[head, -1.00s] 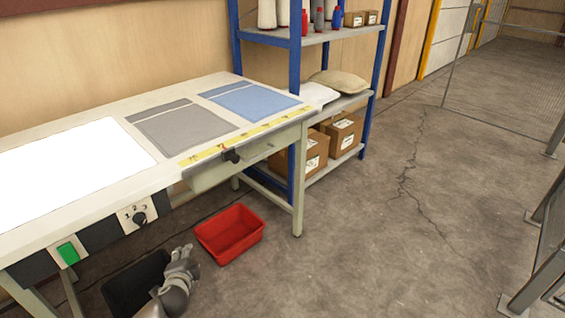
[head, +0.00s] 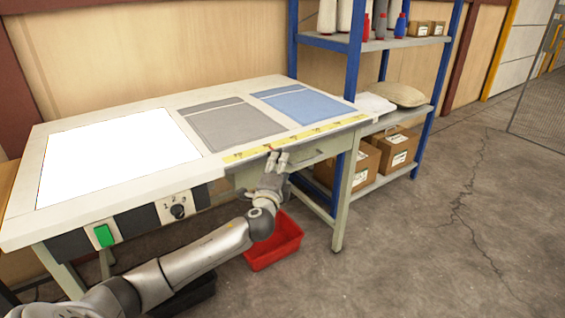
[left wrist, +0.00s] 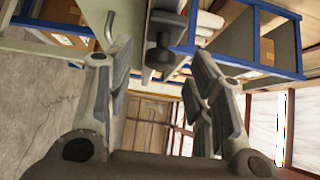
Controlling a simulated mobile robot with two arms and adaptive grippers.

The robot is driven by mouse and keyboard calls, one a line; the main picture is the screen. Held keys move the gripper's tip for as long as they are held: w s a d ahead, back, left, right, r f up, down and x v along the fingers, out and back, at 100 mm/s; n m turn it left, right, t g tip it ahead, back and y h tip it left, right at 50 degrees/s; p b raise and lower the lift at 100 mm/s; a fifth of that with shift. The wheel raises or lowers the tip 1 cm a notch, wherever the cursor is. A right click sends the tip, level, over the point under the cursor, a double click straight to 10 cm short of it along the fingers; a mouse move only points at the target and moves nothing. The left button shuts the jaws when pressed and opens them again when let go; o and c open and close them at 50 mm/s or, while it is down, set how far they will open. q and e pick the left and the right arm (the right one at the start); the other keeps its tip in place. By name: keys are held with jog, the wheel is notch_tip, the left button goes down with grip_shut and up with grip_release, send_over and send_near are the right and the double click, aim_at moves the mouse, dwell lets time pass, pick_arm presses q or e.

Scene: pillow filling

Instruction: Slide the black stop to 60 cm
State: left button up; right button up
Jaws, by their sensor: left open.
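The yellow ruler (head: 300,138) runs along the front right edge of the worktable (head: 22,222). The black stop (left wrist: 162,45) shows in the left wrist view at the table edge, between and beyond my spread fingers, with a dark knob. In the head view the stop is mostly hidden behind my left gripper (head: 277,160), which is at the front edge just below the ruler. My left gripper, also in the left wrist view (left wrist: 162,75), is open, with nothing visibly held. The ruler numbers are too small to read. My right gripper is not in view.
A grey cloth (head: 235,124) and a blue cloth (head: 304,103) lie behind the ruler. A white lit panel (head: 115,155) is to the left. A red bin (head: 285,245) stands on the floor below. A blue-framed shelf (head: 350,120) stands to the right.

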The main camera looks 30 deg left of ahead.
pick_arm(q)
jog(key=shift+x, duration=2.05)
jog(key=shift+c, duration=0.5)
grip_shut()
